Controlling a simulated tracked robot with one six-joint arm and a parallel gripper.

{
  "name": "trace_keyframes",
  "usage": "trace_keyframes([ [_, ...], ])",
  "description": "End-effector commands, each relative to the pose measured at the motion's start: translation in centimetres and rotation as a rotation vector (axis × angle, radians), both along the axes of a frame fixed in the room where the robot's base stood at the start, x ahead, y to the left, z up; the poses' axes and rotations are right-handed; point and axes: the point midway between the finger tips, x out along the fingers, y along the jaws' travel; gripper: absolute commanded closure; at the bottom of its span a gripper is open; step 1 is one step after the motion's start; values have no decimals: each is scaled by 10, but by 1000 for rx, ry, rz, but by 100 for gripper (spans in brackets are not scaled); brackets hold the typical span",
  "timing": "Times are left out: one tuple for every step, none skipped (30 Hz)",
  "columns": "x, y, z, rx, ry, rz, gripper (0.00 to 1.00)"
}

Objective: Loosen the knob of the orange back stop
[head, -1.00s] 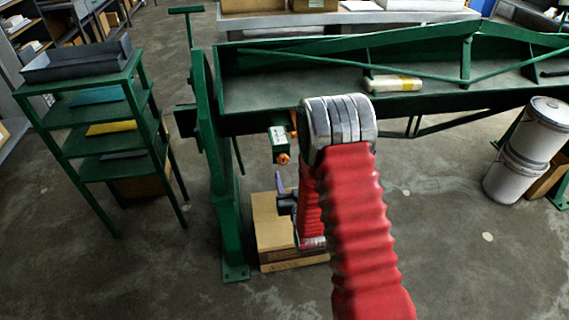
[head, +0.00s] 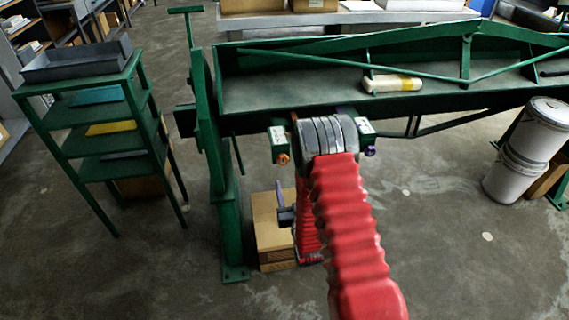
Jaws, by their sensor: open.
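The orange back stop is a green block (head: 278,139) with a white label, under the front edge of the green sheet-metal brake. Its orange knob (head: 283,159) hangs at the block's lower end. A similar block (head: 366,131) with a purple knob (head: 370,151) sits further right. My red-sleeved arm rises between the two and bends back down at its grey joint. My gripper (head: 283,208), dark with a blue-grey finger, is below the orange knob and apart from it in the picture. It is open; the red sleeve partly hides it, and its grip area looks empty.
The brake's green leg (head: 228,190) stands just left of my gripper. A cardboard box (head: 268,232) is on the floor behind it. A green shelf rack (head: 100,125) stands left, white buckets (head: 528,150) right. A cream-and-yellow package (head: 391,84) lies on the brake.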

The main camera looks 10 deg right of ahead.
Motion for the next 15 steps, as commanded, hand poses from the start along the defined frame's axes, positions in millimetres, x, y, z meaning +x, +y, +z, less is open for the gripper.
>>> trace_keyframes([
  [7, 0, 1, 0, -4, 0, 47],
  [10, 0, 1, 0, -3, 0, 47],
  [16, 0, 1, 0, -3, 0, 47],
  [21, 0, 1, 0, -4, 0, 47],
  [25, 0, 1, 0, -3, 0, 47],
  [32, 0, 1, 0, -4, 0, 47],
  [36, 0, 1, 0, -3, 0, 47],
  [41, 0, 1, 0, -3, 0, 47],
  [47, 0, 1, 0, -3, 0, 47],
  [52, 0, 1, 0, -3, 0, 47],
  [56, 0, 1, 0, -3, 0, 47],
  [62, 0, 1, 0, -3, 0, 47],
  [67, 0, 1, 0, -2, 0, 47],
  [72, 0, 1, 0, -2, 0, 47],
  [77, 0, 0, 0, -2, 1, 47],
])
